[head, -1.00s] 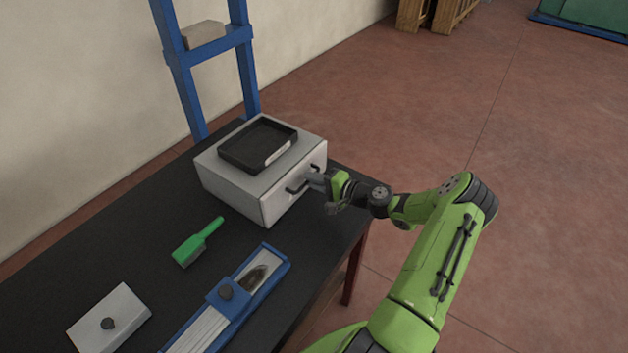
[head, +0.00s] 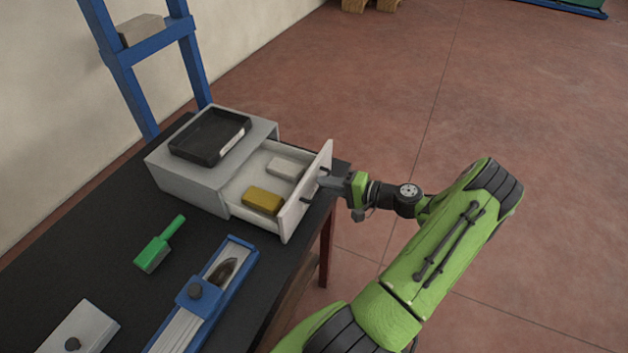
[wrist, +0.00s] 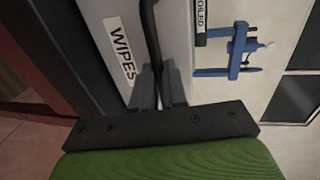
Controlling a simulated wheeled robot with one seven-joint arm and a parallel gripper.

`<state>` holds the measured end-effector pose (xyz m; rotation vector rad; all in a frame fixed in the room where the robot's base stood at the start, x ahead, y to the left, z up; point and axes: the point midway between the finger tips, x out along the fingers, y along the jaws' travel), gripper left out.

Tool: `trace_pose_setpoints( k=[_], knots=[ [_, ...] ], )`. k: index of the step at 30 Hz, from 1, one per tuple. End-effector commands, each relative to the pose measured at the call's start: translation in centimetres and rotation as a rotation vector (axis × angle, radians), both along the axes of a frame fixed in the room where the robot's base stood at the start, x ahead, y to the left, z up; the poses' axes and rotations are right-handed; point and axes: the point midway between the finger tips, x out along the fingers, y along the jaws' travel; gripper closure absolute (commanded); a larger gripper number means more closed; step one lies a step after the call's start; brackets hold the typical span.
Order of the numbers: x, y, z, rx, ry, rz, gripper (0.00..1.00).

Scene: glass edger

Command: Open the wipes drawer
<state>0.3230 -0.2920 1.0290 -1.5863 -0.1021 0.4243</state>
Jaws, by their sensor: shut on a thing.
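The wipes drawer (head: 308,196) is pulled out of the light grey cabinet (head: 178,184) on the dark table. Inside it lie a yellow block (head: 263,200) and a whitish block (head: 288,168). My gripper (head: 328,183) is at the drawer front, shut on the dark bar handle. In the wrist view, the fingers (wrist: 159,92) close around the dark handle (wrist: 151,45), beside a label reading WIPES (wrist: 121,52). The handle is partly hidden by the fingers in the head view.
A black tray (head: 243,124) sits on the cabinet. A green brush (head: 160,245), a blue-framed fixture (head: 196,291) and a white block with a knob (head: 80,331) lie on the table (head: 60,240). A blue rack (head: 126,82) stands behind. Open floor lies right of the table.

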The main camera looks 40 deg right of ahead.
Motion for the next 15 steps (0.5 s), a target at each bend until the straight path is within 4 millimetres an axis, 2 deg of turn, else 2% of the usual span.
trace_pose_setpoints(
  k=[5, 15],
  knots=[
    [-0.85, -0.26, -0.08, 0.000, 0.002, 0.001, 1.00],
    [-0.93, -0.27, -0.07, 0.002, 0.003, 0.003, 1.00]
  ],
)
